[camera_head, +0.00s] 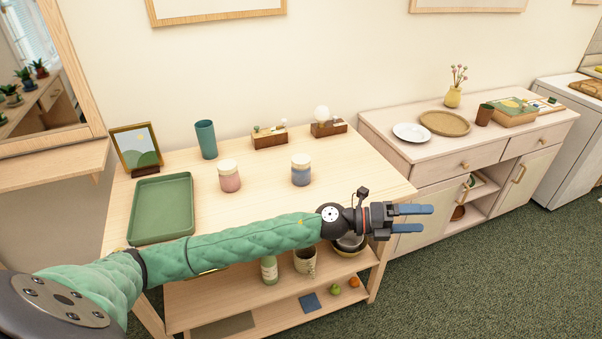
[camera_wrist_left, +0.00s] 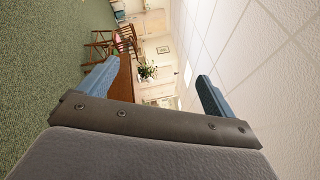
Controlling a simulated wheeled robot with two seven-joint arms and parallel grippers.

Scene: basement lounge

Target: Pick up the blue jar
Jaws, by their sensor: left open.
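The blue jar (camera_head: 301,171) stands upright on the wooden table, with a pale lid and a grey-blue body. A pink jar (camera_head: 229,177) with a similar pale lid stands to its left. My left gripper (camera_head: 432,218) is open and empty. In the head view it is to the right of and nearer than the blue jar, past the table's right edge, with its fingers pointing right. Its two blue fingers also show apart in the left wrist view (camera_wrist_left: 158,90), with no jar between them. My right gripper is not in view.
The wooden table (camera_head: 265,208) also holds a green tray (camera_head: 161,232), a teal cup (camera_head: 206,139), a picture frame (camera_head: 136,148) and two small wooden boxes at the back. A sideboard (camera_head: 400,150) stands to the right. My left forearm crosses the table's front edge.

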